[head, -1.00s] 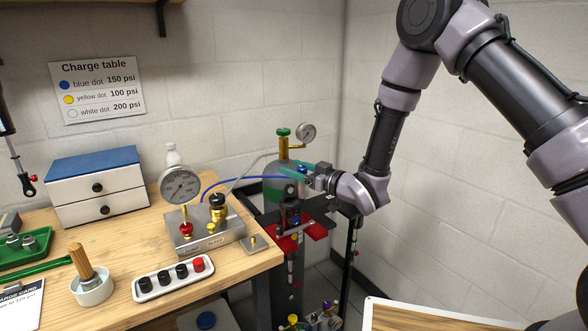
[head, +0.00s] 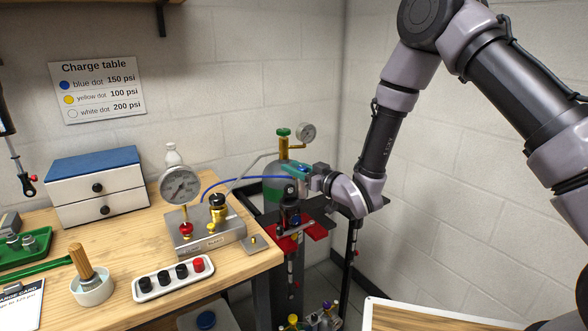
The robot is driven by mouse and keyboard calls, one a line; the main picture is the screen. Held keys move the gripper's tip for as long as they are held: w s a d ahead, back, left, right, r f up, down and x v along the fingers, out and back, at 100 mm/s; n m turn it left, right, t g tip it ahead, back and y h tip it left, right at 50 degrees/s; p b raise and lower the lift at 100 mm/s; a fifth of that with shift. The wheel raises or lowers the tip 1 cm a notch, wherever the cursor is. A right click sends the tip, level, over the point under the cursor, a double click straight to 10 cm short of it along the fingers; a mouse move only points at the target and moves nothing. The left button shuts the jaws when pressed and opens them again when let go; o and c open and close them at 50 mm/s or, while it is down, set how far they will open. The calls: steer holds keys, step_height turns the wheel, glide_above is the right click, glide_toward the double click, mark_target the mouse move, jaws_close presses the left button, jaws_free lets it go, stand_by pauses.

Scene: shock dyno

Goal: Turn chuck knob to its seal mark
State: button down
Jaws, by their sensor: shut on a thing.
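The chuck (head: 290,193) is a dark upright fitting over the red-jawed vise at the bench's right end, with the blue hose (head: 245,181) running to it. Its knob (head: 290,184) is at the top, dark and partly covered by my gripper. My gripper (head: 299,170), with teal fingers, reaches in from the right at the knob and is shut on it. The seal mark is too small to make out.
The red vise (head: 315,231) and dark stand are below the gripper. A green gas bottle (head: 272,190) with a gauge (head: 305,132) stands close behind. The gauge block (head: 205,238) sits left on the wooden bench.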

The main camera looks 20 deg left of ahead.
steer(key=m+t+h, duration=0.2)
steer(key=t, duration=0.1)
steer(key=m+t+h, duration=0.2)
steer(key=shift+w+d, duration=0.25)
steer(key=shift+w, duration=0.05)
steer(key=m+t+h, duration=0.1)
steer(key=h, duration=0.1)
steer(key=m+t+h, duration=0.1)
steer(key=m+h, duration=0.1)
steer(key=d+m+t+h, duration=0.1)
steer(key=h, duration=0.1)
steer(key=shift+w+m+h, duration=0.25)
steer(key=shift+m+h, duration=0.05)
steer(key=shift+m, duration=0.1)
steer(key=shift+d+m+h, duration=0.35)
steer(key=shift+m+h, duration=1)
steer(key=shift+h, duration=0.7)
steer(key=shift+d+m+h, duration=0.35)
steer(key=shift+m+h, duration=0.95)
steer(key=shift+h, duration=0.7)
steer(key=shift+d+m+h, duration=0.35)
steer(key=shift+m+h, duration=1)
steer(key=shift+h, duration=0.7)
steer(key=shift+d, duration=0.1)
steer(key=c, duration=0.5)
jaws_free()
steer(key=v, duration=1)
steer(key=shift+s+a+r, duration=0.1)
steer(key=shift+s+a, duration=0.15)
steer(key=shift+a, duration=0.05)
